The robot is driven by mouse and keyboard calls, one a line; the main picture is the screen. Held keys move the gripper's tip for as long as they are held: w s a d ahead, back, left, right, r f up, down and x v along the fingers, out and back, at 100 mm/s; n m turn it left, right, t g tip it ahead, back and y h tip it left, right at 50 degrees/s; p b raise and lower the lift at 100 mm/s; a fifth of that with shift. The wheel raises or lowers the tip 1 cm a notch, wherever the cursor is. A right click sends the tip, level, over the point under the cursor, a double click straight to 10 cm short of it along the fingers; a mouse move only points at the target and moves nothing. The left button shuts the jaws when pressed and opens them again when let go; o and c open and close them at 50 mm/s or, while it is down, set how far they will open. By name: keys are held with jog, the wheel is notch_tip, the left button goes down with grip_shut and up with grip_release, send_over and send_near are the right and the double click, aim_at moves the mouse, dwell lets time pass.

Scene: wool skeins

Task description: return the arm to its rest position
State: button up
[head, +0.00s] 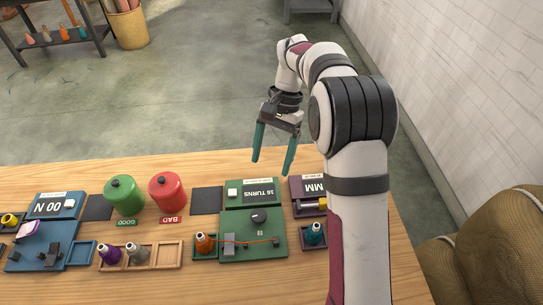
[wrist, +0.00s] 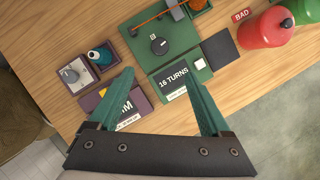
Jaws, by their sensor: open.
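My gripper (head: 271,163) is raised in the air near the far edge of the table, with its two green fingers pointing down. The fingers are spread apart, with nothing between them. In the wrist view my gripper (wrist: 162,95) shows both fingers apart over the purple display box and the green "16 TURNS" display (wrist: 176,84). The arm reaches up from the lower right and bends over at the top. The lower part of the purple display (head: 303,187) is partly covered by my arm in the head view.
The wooden table (head: 60,175) holds a green winder board (head: 265,243), a green canister (head: 124,196), a red canister (head: 167,193), a wooden tray (head: 170,254) with spools, and a blue station (head: 40,246) at left. Grey floor lies beyond; a white wall (head: 470,80) and a brown armchair (head: 490,250) are right.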

jog(key=s+d+r+n+t, duration=0.1)
jog(key=s+r, duration=0.3)
jog(key=s, duration=0.5)
jog(key=s+d+r+t, duration=0.1)
jog(key=s+r, duration=0.3)
jog(key=s, duration=0.5)
jog(key=s+f+t, duration=0.1)
jog(key=s+f, duration=0.3)
jog(key=s, duration=0.6)
jog(key=shift+d+h, duration=0.15)
jog(key=shift+h, duration=0.25)
